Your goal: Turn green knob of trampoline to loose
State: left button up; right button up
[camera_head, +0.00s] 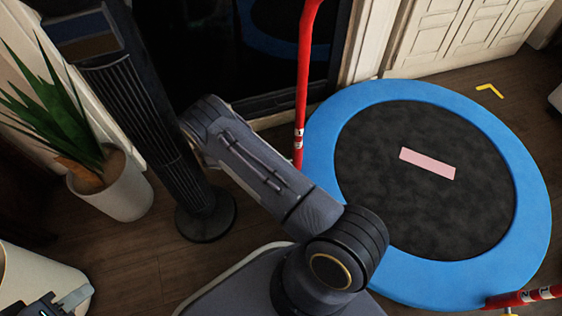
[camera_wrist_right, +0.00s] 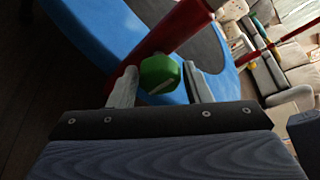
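The trampoline (camera_head: 535,190) has a blue rim and a dark mat and stands on the floor at the right of the head view. In the right wrist view, its green knob (camera_wrist_right: 160,73) sits against a red post (camera_wrist_right: 172,32). My right gripper (camera_wrist_right: 161,78) is open, with one finger on each side of the knob and narrow gaps. I cannot tell whether either finger touches it. In the head view, the knob and my right gripper are hidden. My left gripper (camera_head: 68,301) is at the bottom left corner, far from the trampoline, its opening unclear.
A red pole (camera_head: 304,75) rises at the trampoline's far left edge. Another red bar (camera_head: 525,297) is at the bottom right. A black tower fan (camera_head: 145,110) and a potted plant (camera_head: 112,190) stand at the left. One of my arms crosses the middle.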

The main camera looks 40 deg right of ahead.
jog(key=shift+o, duration=1.3)
notch_tip(320, 180, up, 4)
jog(key=p, duration=0.3)
jog(key=shift+s+a+r, duration=0.15)
jog(key=s+a+r+p, duration=0.6)
jog(key=s+a+r, duration=0.2)
jog(key=s, duration=0.2)
jog(key=shift+s+a+r, duration=0.25)
jog(key=shift+s+r, duration=0.15)
jog(key=shift+f, duration=0.1)
